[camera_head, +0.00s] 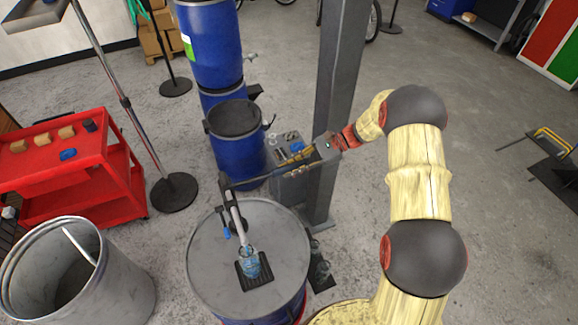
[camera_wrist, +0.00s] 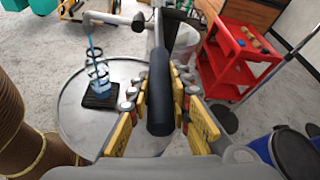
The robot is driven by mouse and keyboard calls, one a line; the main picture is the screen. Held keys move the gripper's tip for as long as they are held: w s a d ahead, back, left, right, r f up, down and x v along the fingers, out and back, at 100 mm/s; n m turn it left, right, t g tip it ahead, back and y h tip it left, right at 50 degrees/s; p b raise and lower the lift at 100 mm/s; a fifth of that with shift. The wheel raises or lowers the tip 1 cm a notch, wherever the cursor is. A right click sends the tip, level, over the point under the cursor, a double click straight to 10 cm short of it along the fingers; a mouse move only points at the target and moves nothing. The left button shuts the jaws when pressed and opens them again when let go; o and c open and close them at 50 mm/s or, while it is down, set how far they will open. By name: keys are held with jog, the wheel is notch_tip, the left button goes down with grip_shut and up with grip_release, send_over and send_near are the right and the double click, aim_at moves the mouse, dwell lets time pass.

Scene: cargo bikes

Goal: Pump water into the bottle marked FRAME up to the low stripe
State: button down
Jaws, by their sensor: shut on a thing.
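My gripper (camera_head: 297,160) is shut on the dark grip of the pump handle (camera_head: 252,181). In the wrist view my gripper's yellow-padded fingers (camera_wrist: 161,98) sit on both sides of the black grip (camera_wrist: 160,112). The pump's grey spout pipe (camera_head: 234,212) rises from the drum lid. A clear bottle (camera_head: 249,262) stands upright under the spout on a black tray (camera_head: 256,281), with bluish content low in it. In the wrist view the bottle (camera_wrist: 98,78) stands below the spout, with a blue streak (camera_wrist: 90,38) above it. Its marking and stripes are too small to read.
The drum lid (camera_head: 213,262) is otherwise mostly clear. A grey post (camera_head: 338,100) stands close behind my gripper. Blue drums (camera_head: 236,155), a red cart (camera_head: 75,205) and a grey bin (camera_head: 130,280) are around.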

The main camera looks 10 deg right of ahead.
jog(key=shift+f+y, duration=0.3)
jog(key=shift+f, duration=0.35)
jog(key=shift+s+f, duration=0.1)
jog(key=c, duration=1.6)
grip_release()
jog(key=shift+d, duration=0.1)
jog(key=v, duration=1.2)
